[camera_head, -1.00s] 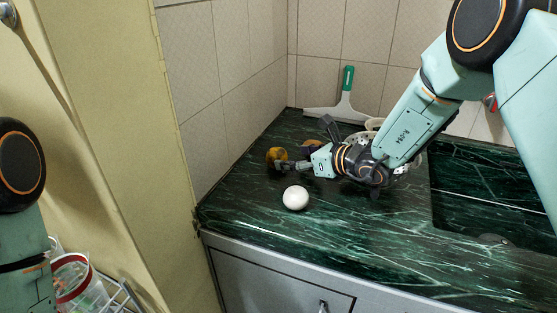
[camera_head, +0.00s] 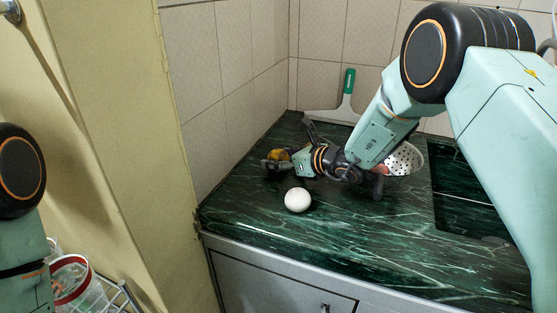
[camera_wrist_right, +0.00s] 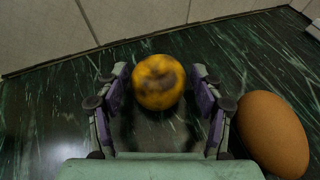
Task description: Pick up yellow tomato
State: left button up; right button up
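The yellow tomato (camera_head: 280,154) lies on the dark green marble counter near the left tiled wall. In the right wrist view the tomato (camera_wrist_right: 158,83) is yellow with a dark patch and sits between the fingertips. My right gripper (camera_head: 275,161) is around it, and the fingers partly hide it in the head view. In the wrist view the right gripper (camera_wrist_right: 160,78) is open, with a finger on each side and narrow gaps to the tomato. My left gripper is out of view; only part of the left arm shows at the left edge.
A brown egg-shaped object (camera_wrist_right: 272,133) lies right beside the right finger. A white round object (camera_head: 298,200) lies in front of the gripper. A white colander (camera_head: 406,159), a green-handled squeegee (camera_head: 347,95) and the sink (camera_head: 470,200) are behind and right.

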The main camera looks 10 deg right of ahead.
aim_at(280, 153)
jog(key=c, duration=0.9)
jog(key=shift+a+r, duration=0.1)
jog(key=shift+c, duration=0.2)
notch_tip(280, 153, up, 10)
jog(key=shift+f+p, duration=0.1)
jog(key=shift+p, duration=0.85)
